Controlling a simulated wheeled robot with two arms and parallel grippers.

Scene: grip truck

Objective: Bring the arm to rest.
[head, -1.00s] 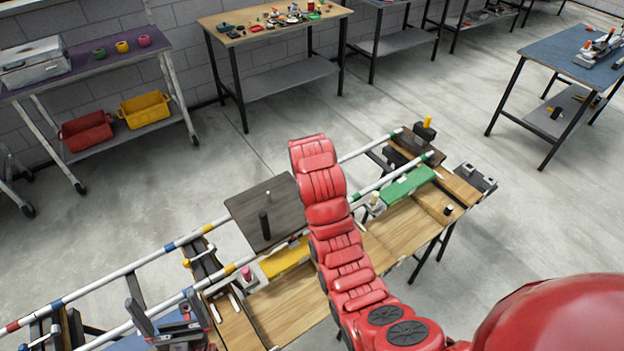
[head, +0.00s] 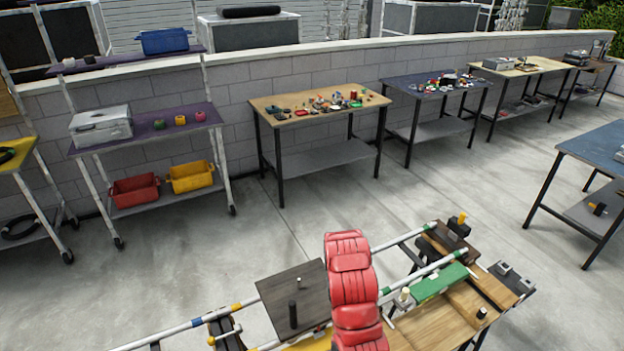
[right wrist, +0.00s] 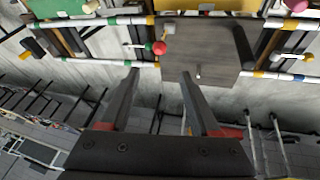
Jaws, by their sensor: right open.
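My red right arm (head: 354,290) rises from the bottom edge in the head view, in front of the workbench. Its gripper is hidden there. In the right wrist view my right gripper (right wrist: 158,72) is open, its two dark fingers well apart with nothing between them. Beyond the fingertips are a dark board (right wrist: 215,62) and a red ball-shaped knob (right wrist: 159,47). The gap between fingers and board is hard to judge. My left gripper is in neither current view.
The workbench (head: 430,325) carries white banded rails (head: 425,281), a dark board (head: 291,300) and a green block (head: 440,282). A purple shelf rack (head: 147,139) and a wooden-topped table (head: 290,108) stand by the wall. Open concrete floor (head: 230,265) lies between.

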